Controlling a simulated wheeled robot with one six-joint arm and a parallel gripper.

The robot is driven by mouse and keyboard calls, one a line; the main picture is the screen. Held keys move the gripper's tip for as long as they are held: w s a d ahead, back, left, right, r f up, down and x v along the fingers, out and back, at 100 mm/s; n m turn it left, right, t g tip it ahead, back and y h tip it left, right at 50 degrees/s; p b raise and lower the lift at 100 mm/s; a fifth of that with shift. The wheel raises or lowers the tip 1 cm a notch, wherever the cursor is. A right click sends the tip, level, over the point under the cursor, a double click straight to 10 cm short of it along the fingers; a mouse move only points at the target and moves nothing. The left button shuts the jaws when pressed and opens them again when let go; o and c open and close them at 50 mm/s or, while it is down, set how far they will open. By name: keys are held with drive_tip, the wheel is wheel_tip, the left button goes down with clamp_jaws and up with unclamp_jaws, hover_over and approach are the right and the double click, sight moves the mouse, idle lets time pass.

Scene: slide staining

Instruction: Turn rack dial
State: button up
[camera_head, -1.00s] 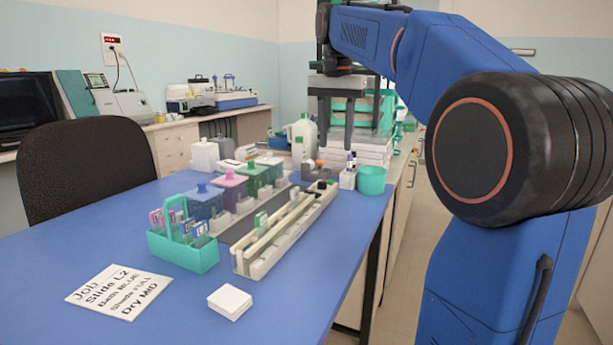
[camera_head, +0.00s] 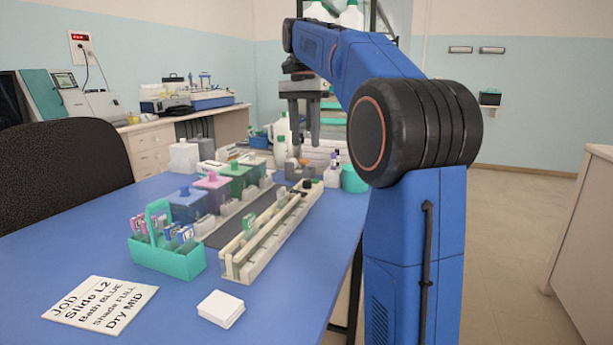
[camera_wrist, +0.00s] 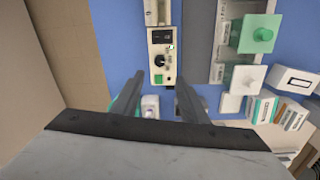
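The long cream rack (camera_head: 235,262) lies on the blue table, and its far end also shows in the wrist view (camera_wrist: 153,72). A round black dial (camera_wrist: 160,61) sits on that end, between a black panel (camera_wrist: 161,37) and a green square button (camera_wrist: 158,79). In the head view the rack's far end is small and the dial is hard to make out. My gripper (camera_head: 304,140) hangs above that far end, fingers down. In the wrist view my gripper (camera_wrist: 160,84) has its fingers spread and empty, apart from the dial, which appears just beyond the fingertips.
Several lidded staining jars, including a green one (camera_wrist: 257,34), stand left of the rack. A teal slide carrier (camera_head: 180,262), a job card (camera_head: 100,304) and a white pad (camera_head: 221,308) lie nearer. A teal cup (camera_head: 354,180) and bottles stand near the far end.

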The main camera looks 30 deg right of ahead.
sight(307, 180)
drive_tip(key=f, duration=1.1)
drive_tip(key=shift+s+d+f, duration=0.15)
drive_tip(key=shift+s+f, duration=0.1)
clamp_jaws()
